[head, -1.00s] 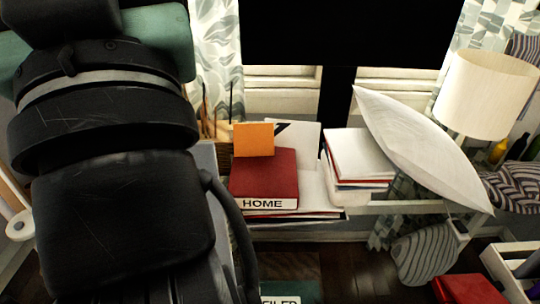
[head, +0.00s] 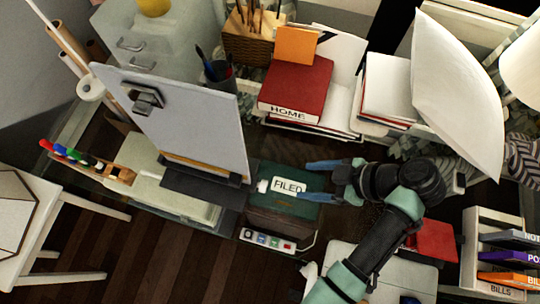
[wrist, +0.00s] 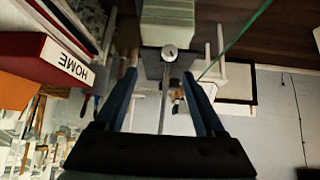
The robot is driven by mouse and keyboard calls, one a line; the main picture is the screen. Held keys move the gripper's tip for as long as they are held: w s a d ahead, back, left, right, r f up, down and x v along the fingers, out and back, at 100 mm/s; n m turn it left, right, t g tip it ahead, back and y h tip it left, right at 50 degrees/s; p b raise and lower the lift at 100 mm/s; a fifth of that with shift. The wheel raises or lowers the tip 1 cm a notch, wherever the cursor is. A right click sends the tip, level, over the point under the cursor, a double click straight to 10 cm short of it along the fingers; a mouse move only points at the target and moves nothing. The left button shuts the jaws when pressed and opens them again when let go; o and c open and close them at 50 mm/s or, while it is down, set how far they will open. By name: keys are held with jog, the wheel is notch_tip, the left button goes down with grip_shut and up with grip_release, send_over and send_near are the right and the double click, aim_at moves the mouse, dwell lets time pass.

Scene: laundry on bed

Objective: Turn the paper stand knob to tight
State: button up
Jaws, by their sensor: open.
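The paper stand (head: 185,120) is a tilted grey board with a clip, on a dark base at the middle left of the head view. Its small white knob (head: 263,186) sits at the right side of the base. In the wrist view the knob (wrist: 169,53) shows as a round white face with a small dark mark, and the board is edge-on. My gripper (head: 308,181) is open and empty, to the right of the knob, its blue fingers pointing at it. In the wrist view the knob lies beyond the fingertips (wrist: 160,77), roughly between them, apart from both.
A green file box (head: 283,210) with a label is under and behind my fingers. A red HOME binder (head: 296,86) and papers lie beyond. A pen cup (head: 220,75) stands behind the board. A power strip (head: 266,240) is in front of the box.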

aim_at(262, 186)
jog(key=shift+n+y, duration=0.3)
jog(key=x, duration=0.4)
jog(key=s+b+x, duration=0.1)
jog(key=x, duration=0.3)
jog(key=b+x, duration=0.1)
jog(key=x, duration=0.4)
jog(key=shift+s+a+f, duration=0.15)
jog(key=shift+s+a, duration=0.1)
jog(key=shift+s, duration=0.15)
jog(key=shift+c, duration=0.2)
grip_shut()
